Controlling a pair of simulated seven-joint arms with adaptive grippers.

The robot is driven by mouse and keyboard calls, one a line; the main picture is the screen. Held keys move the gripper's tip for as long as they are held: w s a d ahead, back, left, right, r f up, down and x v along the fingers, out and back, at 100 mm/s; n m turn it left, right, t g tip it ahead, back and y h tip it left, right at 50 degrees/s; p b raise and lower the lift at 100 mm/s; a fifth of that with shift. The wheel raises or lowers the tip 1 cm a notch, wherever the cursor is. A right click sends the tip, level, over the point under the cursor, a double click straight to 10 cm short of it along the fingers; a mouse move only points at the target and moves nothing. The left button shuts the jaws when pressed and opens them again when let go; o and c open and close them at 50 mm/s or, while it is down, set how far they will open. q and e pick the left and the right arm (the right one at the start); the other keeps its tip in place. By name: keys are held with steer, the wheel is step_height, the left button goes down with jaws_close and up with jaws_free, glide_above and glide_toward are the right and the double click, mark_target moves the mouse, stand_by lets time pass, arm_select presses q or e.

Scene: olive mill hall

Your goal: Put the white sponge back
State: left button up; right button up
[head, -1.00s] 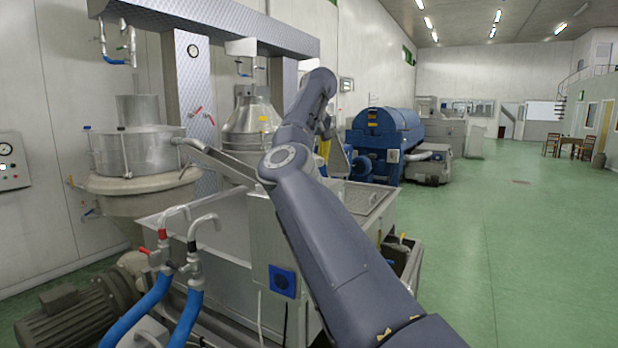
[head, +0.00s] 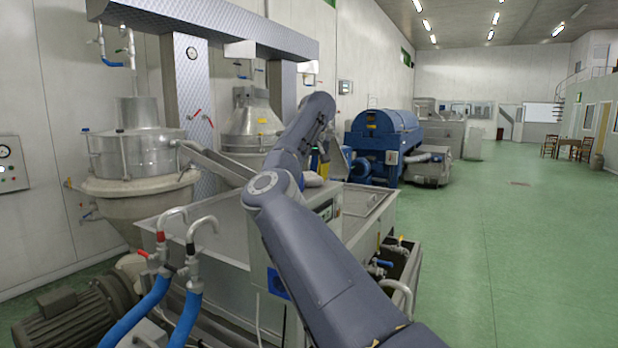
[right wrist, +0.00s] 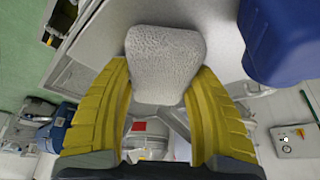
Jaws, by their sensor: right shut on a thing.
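The white sponge (right wrist: 165,58) shows in the right wrist view as a pale, rough-textured block. My right gripper (right wrist: 163,82) has its two yellow fingers closed on its sides, one on each side. The sponge sticks out past the fingertips. In the head view a little of the yellow of my right gripper (head: 323,170) shows behind my arm, over the steel machine; the arm hides most of it. My left gripper is in neither view.
A blue object (right wrist: 285,40) is close beside the sponge in the right wrist view. The steel machine (head: 225,232) with blue hoses (head: 150,312) stands below my arm. A blue drum machine (head: 383,135) is farther back. Green floor (head: 520,250) is clear at right.

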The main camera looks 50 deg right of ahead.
steer(key=o, duration=1)
steer(key=shift+f, duration=0.1)
steer(key=v, duration=1.2)
steer(key=shift+d, duration=0.1)
